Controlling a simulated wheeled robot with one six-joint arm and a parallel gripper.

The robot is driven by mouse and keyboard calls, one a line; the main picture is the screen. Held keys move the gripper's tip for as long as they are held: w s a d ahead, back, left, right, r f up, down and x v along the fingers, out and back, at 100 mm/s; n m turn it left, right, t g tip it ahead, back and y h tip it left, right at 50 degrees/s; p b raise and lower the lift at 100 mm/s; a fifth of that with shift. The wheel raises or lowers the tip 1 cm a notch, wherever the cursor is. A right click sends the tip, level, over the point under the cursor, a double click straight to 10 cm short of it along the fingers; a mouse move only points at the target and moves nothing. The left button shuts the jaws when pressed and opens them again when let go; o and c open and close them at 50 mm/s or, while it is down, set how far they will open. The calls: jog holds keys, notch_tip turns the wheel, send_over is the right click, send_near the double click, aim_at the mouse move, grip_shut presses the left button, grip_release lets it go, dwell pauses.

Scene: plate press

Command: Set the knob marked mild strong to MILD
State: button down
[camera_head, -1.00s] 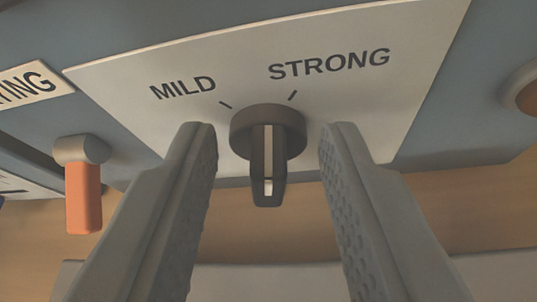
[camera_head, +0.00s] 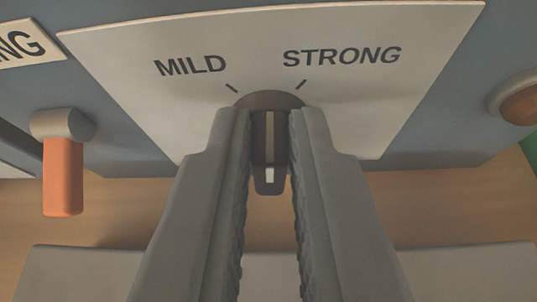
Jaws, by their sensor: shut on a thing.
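The dark knob (camera_head: 269,150) sits on a pale label plate (camera_head: 270,50) printed MILD at the left and STRONG at the right. A short tick mark stands by each word. The knob's grip bar has a light stripe and a white mark at its lower end, and it points down toward me, roughly upright in the picture. My gripper (camera_head: 269,118) is shut on the knob, one finger on each side of the bar. The fingers hide the left and right parts of the knob's round base.
An orange lever (camera_head: 63,175) with a grey hub hangs at the left. A round brown-orange button (camera_head: 520,105) in a grey ring is at the right edge. A partly cut-off label ending in NG (camera_head: 22,42) is at the upper left. A pale grey surface (camera_head: 90,272) lies below.

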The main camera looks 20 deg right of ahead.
dwell(0.4)
jog(key=c, duration=1.5)
grip_release()
jog(key=shift+o, duration=0.2)
jog(key=v, duration=1.7)
jog(key=shift+r, duration=0.2)
jog(key=shift+s+a, duration=0.1)
